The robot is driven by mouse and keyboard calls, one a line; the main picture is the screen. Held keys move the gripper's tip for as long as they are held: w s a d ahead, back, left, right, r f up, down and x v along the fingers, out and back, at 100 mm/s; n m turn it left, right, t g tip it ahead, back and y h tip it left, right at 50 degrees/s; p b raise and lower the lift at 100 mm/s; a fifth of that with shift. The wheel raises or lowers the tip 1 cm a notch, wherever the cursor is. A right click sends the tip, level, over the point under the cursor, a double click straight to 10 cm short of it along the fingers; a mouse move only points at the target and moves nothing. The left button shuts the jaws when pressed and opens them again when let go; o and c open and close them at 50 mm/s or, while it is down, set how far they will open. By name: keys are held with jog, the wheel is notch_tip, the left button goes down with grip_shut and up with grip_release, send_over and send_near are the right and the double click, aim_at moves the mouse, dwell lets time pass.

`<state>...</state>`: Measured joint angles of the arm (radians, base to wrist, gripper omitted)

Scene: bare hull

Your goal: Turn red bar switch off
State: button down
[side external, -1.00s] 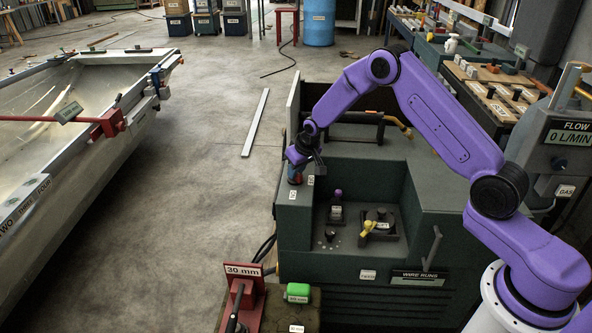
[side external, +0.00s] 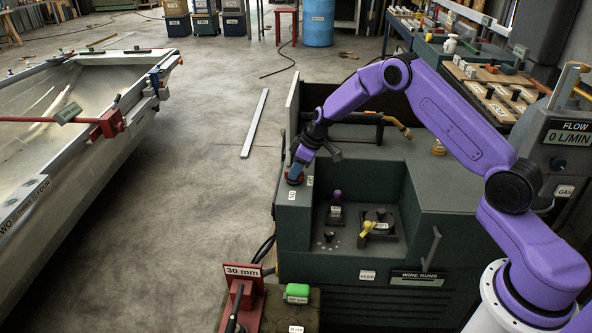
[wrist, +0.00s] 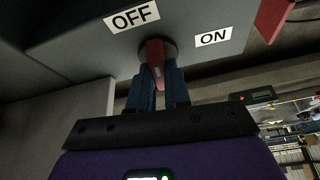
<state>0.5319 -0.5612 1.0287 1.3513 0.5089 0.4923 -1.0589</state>
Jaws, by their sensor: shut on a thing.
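The red bar switch (wrist: 155,52) is in the wrist view on a round dark base, on the dark green machine's panel. An OFF label (wrist: 132,17) is to its left and an ON label (wrist: 213,38) to its right. The bar stands roughly midway between the labels in this view. My gripper (wrist: 162,75) has its blue fingers on either side of the bar and is shut on it. In the side view my gripper (side external: 295,178) is at the machine's raised left corner, and the fingers largely hide the switch. Two small labels beside it are too small to read.
The machine (side external: 296,238) has a recess with a yellow-handled switch (side external: 367,228) and a purple-topped knob (side external: 337,195). A torch (side external: 398,125) lies behind my forearm. A red clamp marked 30 mm (side external: 243,290) is in front.

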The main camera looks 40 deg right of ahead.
jog(key=shift+s+f+n, duration=0.2)
jog(key=shift+f+n, duration=0.1)
jog(key=shift+n, duration=0.3)
jog(key=shift+d+g, duration=0.1)
jog(key=shift+g, duration=0.2)
jog(key=c, duration=1.1)
grip_release()
jog(key=shift+w, duration=0.1)
jog(key=shift+r, duration=0.15)
jog(key=shift+d+r, duration=0.1)
jog(key=shift+r, duration=0.35)
jog(key=v, duration=1.6)
jog(key=shift+s+d, duration=0.25)
jog(key=shift+d, duration=0.1)
